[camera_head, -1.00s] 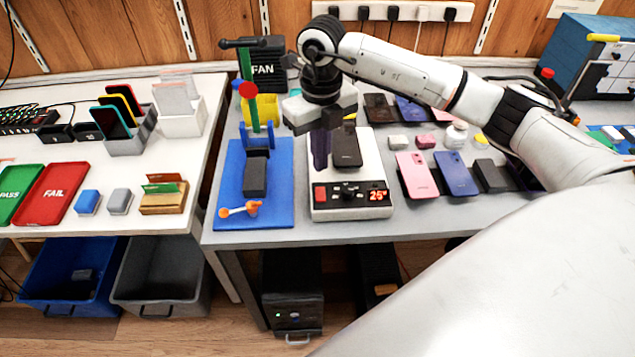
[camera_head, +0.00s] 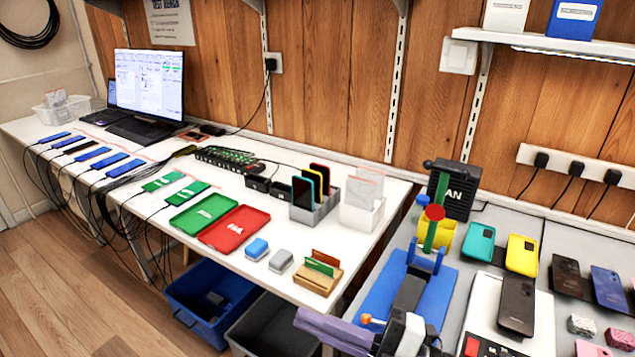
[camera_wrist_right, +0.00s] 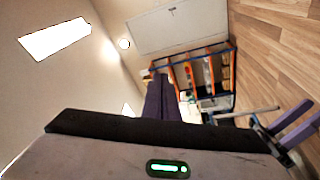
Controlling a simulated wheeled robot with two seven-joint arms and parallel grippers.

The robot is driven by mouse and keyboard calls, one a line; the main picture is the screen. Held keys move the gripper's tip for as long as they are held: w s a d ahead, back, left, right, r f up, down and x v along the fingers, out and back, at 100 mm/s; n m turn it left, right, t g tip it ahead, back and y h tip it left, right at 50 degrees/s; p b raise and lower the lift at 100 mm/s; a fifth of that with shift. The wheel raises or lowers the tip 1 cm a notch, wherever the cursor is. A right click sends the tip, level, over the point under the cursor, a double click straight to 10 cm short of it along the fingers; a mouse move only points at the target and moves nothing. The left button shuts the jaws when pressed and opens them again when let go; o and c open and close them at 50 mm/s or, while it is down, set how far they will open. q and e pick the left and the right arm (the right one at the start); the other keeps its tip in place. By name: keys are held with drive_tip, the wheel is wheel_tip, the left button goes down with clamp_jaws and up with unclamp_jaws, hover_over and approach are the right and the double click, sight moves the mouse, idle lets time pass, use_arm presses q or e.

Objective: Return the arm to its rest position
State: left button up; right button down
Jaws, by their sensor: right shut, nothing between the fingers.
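My right gripper (camera_head: 335,333) is at the bottom edge of the head view, its purple fingers pointing left. It is in front of the blue mat (camera_head: 385,292), and the rest of the arm is out of frame. In the right wrist view its purple fingers (camera_wrist_right: 161,98) are together with nothing between them. What looks like my left gripper (camera_wrist_right: 296,122) shows at the right edge of the right wrist view, its two purple fingers apart and empty. My left arm is not in the head view.
A dark phone (camera_head: 516,303) lies on the white scale (camera_head: 487,310). Teal and yellow cases (camera_head: 521,254) lie behind it. The white table (camera_head: 330,245) holds green and red trays (camera_head: 234,228) and a case rack (camera_head: 316,213). Bins (camera_head: 215,300) stand below on the floor.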

drive_tip(key=w+d+f+m+t+h, duration=0.1)
drive_tip(key=d+f+m+t+h, duration=0.9)
drive_tip(key=m, duration=0.7)
drive_tip(key=s+d+f+m+g+h, duration=0.3)
drive_tip(key=s+f+g, duration=0.1)
drive_tip(key=s+f, duration=0.4)
drive_tip(key=s+d+f+m+g+h, duration=0.3)
drive_tip(key=s+f, duration=0.5)
drive_tip(key=f, duration=0.3)
drive_tip(key=shift+d+f+m+g, duration=0.45)
drive_tip(key=shift+m+g, duration=0.25)
drive_tip(key=shift+g, duration=0.3)
drive_tip(key=shift+s, duration=0.1)
